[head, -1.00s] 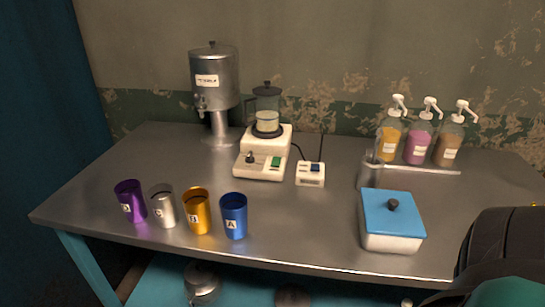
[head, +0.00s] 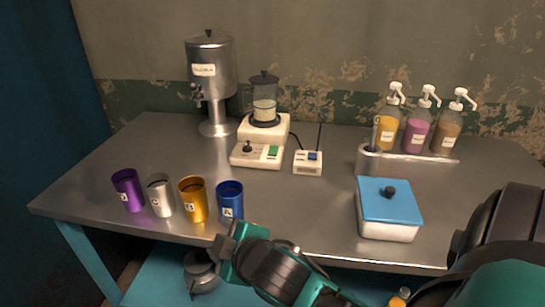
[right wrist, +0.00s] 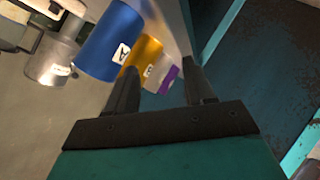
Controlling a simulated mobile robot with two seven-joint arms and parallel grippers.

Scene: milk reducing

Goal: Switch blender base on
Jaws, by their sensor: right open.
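The white blender base (head: 258,155) stands at the middle back of the table. A lidded clear jug (head: 264,98) with pale contents sits on top. My right gripper (head: 226,242) is at the table's front edge, just below the blue cup, well in front of the base. In the right wrist view its two fingers (right wrist: 160,85) are spread with nothing between them. My left gripper is not in view.
Purple, silver, orange and blue (head: 230,198) cups stand at the front left. A metal dispenser (head: 212,80), pump bottles (head: 416,130) and a blue-lidded box (head: 389,208) stand around. The table's middle is clear.

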